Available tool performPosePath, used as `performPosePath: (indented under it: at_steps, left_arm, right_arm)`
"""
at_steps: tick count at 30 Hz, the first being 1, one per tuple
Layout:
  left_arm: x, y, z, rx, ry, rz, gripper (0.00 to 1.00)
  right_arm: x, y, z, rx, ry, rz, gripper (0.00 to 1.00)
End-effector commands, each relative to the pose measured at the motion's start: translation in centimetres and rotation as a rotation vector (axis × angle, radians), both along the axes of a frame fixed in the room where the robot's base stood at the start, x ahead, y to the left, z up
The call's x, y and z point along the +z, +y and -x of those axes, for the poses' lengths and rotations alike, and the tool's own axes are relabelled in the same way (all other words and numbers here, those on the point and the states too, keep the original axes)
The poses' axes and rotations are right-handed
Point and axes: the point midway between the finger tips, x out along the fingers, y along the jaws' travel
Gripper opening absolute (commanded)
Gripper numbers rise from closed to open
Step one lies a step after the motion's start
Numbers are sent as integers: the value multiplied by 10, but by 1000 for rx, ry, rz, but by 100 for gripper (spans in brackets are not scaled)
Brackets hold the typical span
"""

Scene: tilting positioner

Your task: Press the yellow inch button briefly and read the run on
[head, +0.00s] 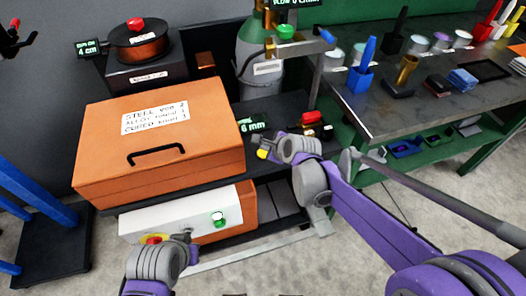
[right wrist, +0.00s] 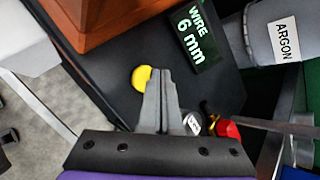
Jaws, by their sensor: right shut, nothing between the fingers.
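The yellow button (head: 262,154) shows on the dark bench top, in front of the green "6 mm" display (head: 252,125). In the right wrist view the yellow button (right wrist: 141,78) lies just left of the fingertips and is partly covered by them. My right gripper (head: 257,141) is shut and empty, with its tips at or just over the button; I cannot tell whether they touch it. Its shut fingers (right wrist: 160,73) also show in the right wrist view. My left arm is at the lower left of the head view, by the white panel (head: 140,226); its fingers are not clear.
An orange case (head: 210,165) stands left of the button. A red knob (head: 310,117) on a small block is close to its right; the red part (right wrist: 228,128) also shows in the wrist view. A grey ARGON cylinder (right wrist: 278,38) stands behind. The white panel carries a green button (head: 218,219).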

Motion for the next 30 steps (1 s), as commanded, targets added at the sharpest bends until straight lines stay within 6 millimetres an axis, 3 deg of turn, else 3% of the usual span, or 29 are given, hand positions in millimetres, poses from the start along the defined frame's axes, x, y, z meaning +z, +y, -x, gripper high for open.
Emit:
performPosePath:
  at_steps: [30]
  left_arm:
    - [-6, 0, 0, 0, 2, 0, 0]
  right_arm:
    - [-9, 0, 0, 0, 0, 0, 0]
